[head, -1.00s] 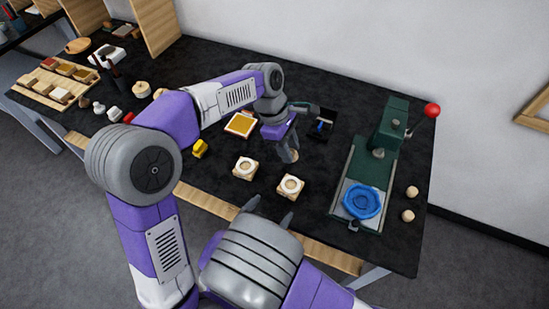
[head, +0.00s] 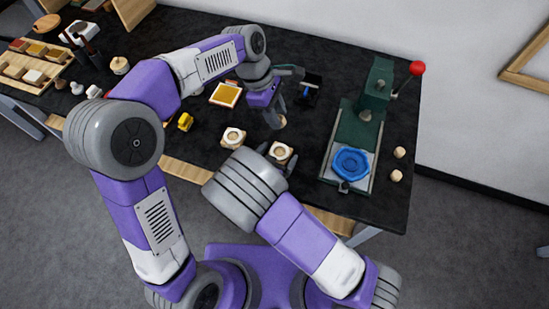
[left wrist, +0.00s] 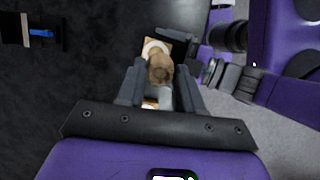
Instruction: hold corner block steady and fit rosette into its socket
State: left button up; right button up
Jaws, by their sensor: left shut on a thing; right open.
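Two pale square corner blocks, each with a white ring-shaped socket, sit on the black table: one on the left (head: 233,137), one on the right (head: 281,152). My right gripper (head: 278,160) is open, its fingers either side of the right block; I cannot tell whether they touch it. My left gripper (head: 280,112) is shut on a small tan-brown piece, apparently the rosette (head: 282,122), beyond the blocks. In the left wrist view the rosette (left wrist: 160,69) shows at the fingertips, overlapping my view of a block (left wrist: 151,46). The rosette's far face is hidden.
A green press (head: 357,125) with a blue ring (head: 351,164) and a red-knobbed lever (head: 416,68) stands to the right, beside two wooden balls (head: 399,153). A framed yellow pad (head: 225,95), a yellow item (head: 185,121) and a black tray (head: 312,80) lie nearby.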

jog(key=c, duration=1.1)
pick_arm(q)
jog(key=f+m+y, duration=0.1)
jog(key=m, duration=0.1)
jog(key=f+m+y, duration=0.1)
jog(key=m, duration=0.1)
jog(key=d+f+m+y, duration=0.1)
jog(key=f+m, duration=0.1)
jog(key=shift+s, duration=0.3)
jog(key=f+m+t, duration=0.1)
jog(key=m, duration=0.2)
send_over(280, 153)
jog(key=shift+y, duration=0.4)
notch_tip(280, 153, down, 6)
jog(key=shift+r, duration=0.1)
jog(key=shift+f, duration=2.25)
